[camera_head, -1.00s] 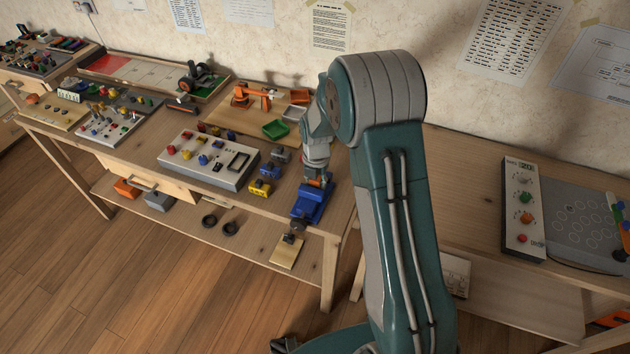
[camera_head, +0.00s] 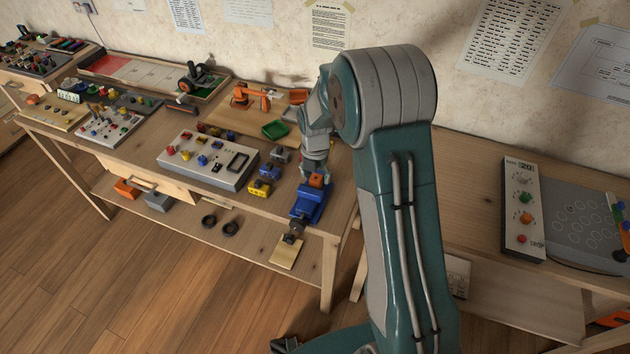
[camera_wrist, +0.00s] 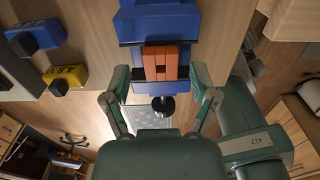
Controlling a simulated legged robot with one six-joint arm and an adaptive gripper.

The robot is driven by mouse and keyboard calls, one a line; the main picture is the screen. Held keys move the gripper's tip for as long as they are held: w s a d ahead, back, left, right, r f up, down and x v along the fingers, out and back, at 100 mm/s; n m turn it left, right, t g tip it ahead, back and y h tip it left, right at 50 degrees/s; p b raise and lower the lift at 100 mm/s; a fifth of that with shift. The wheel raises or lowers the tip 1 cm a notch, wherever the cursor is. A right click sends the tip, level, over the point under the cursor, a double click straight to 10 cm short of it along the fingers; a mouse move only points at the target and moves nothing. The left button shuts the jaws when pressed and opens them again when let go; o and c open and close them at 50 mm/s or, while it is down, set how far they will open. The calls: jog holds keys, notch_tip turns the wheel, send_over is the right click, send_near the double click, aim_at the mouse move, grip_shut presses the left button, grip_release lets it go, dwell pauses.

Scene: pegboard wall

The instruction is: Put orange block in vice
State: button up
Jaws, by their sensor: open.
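The blue vice (camera_head: 309,204) is at the front right of the workbench; it also shows in the wrist view (camera_wrist: 157,20). The orange block (camera_head: 317,181) sits in the vice. In the wrist view the orange block (camera_wrist: 160,63) lies between the vice's blue parts; I cannot tell whether they clamp it. My gripper (camera_head: 314,170) is just above and behind the block in the head view. In the wrist view my gripper (camera_wrist: 160,98) is open and empty, its fingers spread wide, and the block is ahead of them, apart from both.
Small yellow (camera_head: 259,188) and blue (camera_head: 269,171) blocks stand left of the vice. A grey control box (camera_head: 208,160) is further left. A second table (camera_head: 465,190) stands to the right, beyond my arm.

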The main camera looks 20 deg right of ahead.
jog(key=s+r+m+t, duration=0.1)
jog(key=s+r+m, duration=0.25)
jog(key=r, duration=0.55)
jog(key=s+r+m+t, duration=0.1)
jog(key=s+r+m, duration=0.25)
jog(key=r, duration=0.55)
jog(key=s+r+m+t, duration=0.1)
jog(key=s+r+m, duration=0.3)
jog(key=s+m, duration=0.6)
jog(key=s+r+m+t, duration=0.2)
jog(key=s+r+m, duration=0.1)
jog(key=s+m, duration=0.7)
jog(key=shift+s+a+r+m+t, duration=0.15)
jog(key=shift+s+r+m+t, duration=0.2)
jog(key=shift+m, duration=0.55)
